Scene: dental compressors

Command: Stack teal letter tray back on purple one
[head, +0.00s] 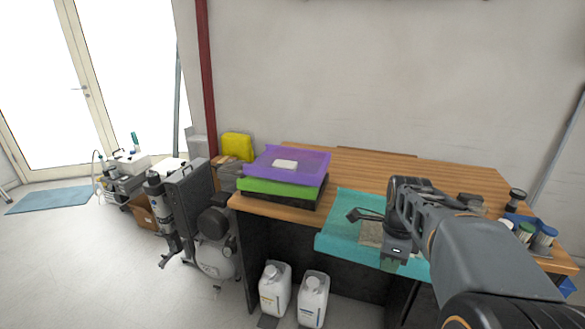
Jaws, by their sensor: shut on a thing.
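The teal letter tray (342,222) is at the front of the wooden desk, and its front part reaches past the desk edge. My gripper (391,262) is shut on the tray's front side; the fingertips are partly hidden. A small greyish-beige thing (371,233) shows on the tray beside my gripper. I cannot tell whether the tray rests on the desk or is just above it. The purple letter tray (310,160) lies to the left, on top of a green tray (285,188) and a black one (312,199). A small white block (285,164) lies in the purple tray.
The desk (400,170) is bare behind the teal tray. Bottles and jars (540,238) stand at its right end, partly behind my arm. Two white canisters (313,298) stand below the front edge. A compressor (212,255) stands on the floor left of the desk.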

